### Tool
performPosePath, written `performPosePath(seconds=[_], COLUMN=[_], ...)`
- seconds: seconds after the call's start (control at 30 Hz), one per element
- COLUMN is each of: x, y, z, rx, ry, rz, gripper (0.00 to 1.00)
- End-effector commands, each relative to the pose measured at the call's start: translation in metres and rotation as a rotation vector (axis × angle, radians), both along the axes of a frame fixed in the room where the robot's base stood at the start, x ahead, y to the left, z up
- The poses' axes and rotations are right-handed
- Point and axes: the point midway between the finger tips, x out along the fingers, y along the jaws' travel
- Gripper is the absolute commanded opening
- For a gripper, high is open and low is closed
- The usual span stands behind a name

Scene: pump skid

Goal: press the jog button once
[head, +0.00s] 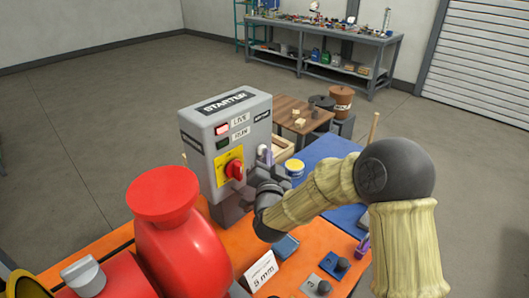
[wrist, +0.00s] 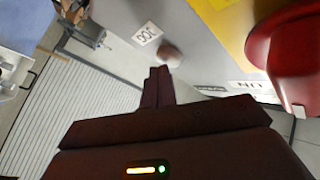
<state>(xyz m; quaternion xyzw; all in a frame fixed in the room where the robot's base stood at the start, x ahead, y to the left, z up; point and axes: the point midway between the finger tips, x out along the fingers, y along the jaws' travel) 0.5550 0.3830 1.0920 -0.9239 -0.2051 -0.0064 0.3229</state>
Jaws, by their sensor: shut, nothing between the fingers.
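The jog button cannot be made out there.
A red rotary switch (head: 235,170) on a yellow plate sticks out of the box; it also shows large in the wrist view (wrist: 290,50). A red pump body (head: 180,240) stands at the front left. A white 5 mm card (head: 262,270) stands on the orange skid.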

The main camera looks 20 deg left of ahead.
Motion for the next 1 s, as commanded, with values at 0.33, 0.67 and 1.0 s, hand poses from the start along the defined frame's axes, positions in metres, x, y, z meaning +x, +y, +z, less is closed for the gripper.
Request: performPosePath(seconds=[0.33,0.67,1.0], x=[0.001,0.001,-0.005], y=[0.004,0.003,-0.011], z=[-0.001,0.000,-0.001], rx=[-0.001,0.000,-0.001], ry=[0.001,0.001,-0.001], rz=[0.001,0.001,-0.001], gripper=[0.00,0.00,0.00])
